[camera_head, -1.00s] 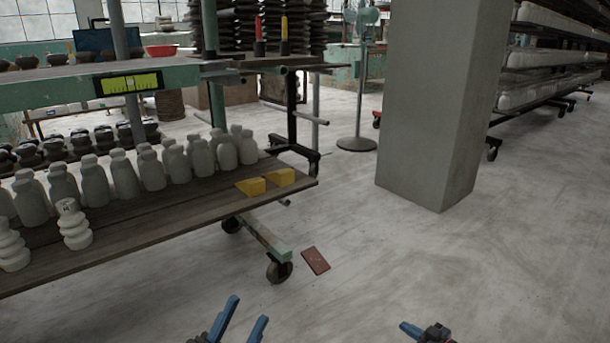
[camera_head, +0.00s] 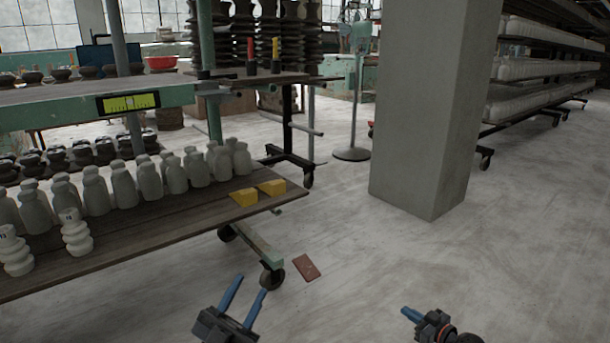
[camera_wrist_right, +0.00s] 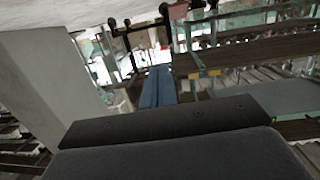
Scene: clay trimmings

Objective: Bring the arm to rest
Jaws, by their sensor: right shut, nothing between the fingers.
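My left gripper (camera_head: 244,294) is at the bottom of the head view, over the floor in front of the cart. Its two blue fingers stand apart with nothing visible between them. My right gripper (camera_head: 411,314) is at the bottom right of the head view, over bare floor. Its blue fingers are together and hold nothing. In the right wrist view the shut fingers (camera_wrist_right: 158,88) lie side by side, with no object at their tips.
A wheeled cart (camera_head: 200,222) on the left carries several pale clay bottles (camera_head: 150,180) and yellow wedges (camera_head: 271,187). A grey pillar (camera_head: 425,110) stands right of centre. The floor at right is open.

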